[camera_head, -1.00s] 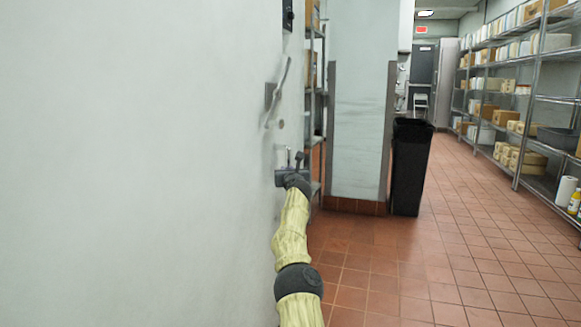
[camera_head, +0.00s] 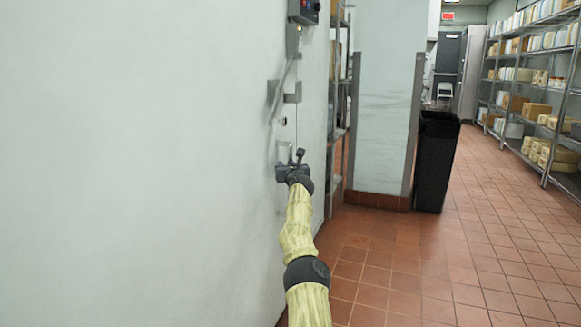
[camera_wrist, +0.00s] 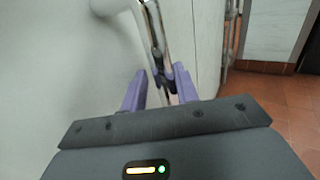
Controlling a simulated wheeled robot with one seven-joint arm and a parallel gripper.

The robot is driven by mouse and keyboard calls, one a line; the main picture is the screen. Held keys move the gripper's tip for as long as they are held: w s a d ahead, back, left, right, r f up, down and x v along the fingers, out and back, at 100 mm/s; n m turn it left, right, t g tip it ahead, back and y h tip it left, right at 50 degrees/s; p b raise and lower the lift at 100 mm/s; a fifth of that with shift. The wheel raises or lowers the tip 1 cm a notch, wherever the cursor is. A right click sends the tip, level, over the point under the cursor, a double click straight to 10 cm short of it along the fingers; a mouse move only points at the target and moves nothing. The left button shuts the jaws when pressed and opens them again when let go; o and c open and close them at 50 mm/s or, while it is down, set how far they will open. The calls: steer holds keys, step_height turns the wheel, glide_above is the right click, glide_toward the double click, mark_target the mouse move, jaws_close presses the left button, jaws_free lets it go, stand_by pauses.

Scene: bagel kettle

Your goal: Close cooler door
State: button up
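The cooler door (camera_head: 140,150) is the large pale panel filling the left of the head view. Its metal lever handle (camera_head: 281,88) is near its far edge, beside a bracket (camera_head: 293,98). A thin seam runs below the bracket, and the door looks about flush with the wall beyond; I cannot tell if it is latched. My gripper (camera_head: 292,158) is at the door's surface below the handle. In the wrist view, its purple fingers (camera_wrist: 160,80) are apart, with a metal bar (camera_wrist: 156,38) ahead and its dark end between them. Contact is unclear.
A control box (camera_head: 303,11) is on the wall above the handle. A metal shelf (camera_head: 338,110), a pale wall end (camera_head: 382,120) and a black bin (camera_head: 436,160) stand beyond. Loaded racks (camera_head: 545,100) line the right. The tiled floor (camera_head: 440,255) between is clear.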

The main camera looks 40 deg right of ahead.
steer(key=shift+o, duration=1)
steer(key=shift+w+a+r, duration=0.1)
steer(key=shift+w+a, duration=0.25)
steer(key=shift+a, duration=0.3)
steer(key=shift+d, duration=0.1)
steer(key=shift+b, duration=0.3)
steer(key=d+b+v, duration=0.1)
steer(key=b+v, duration=1.4)
steer(key=v, duration=0.2)
steer(key=shift+s, duration=0.55)
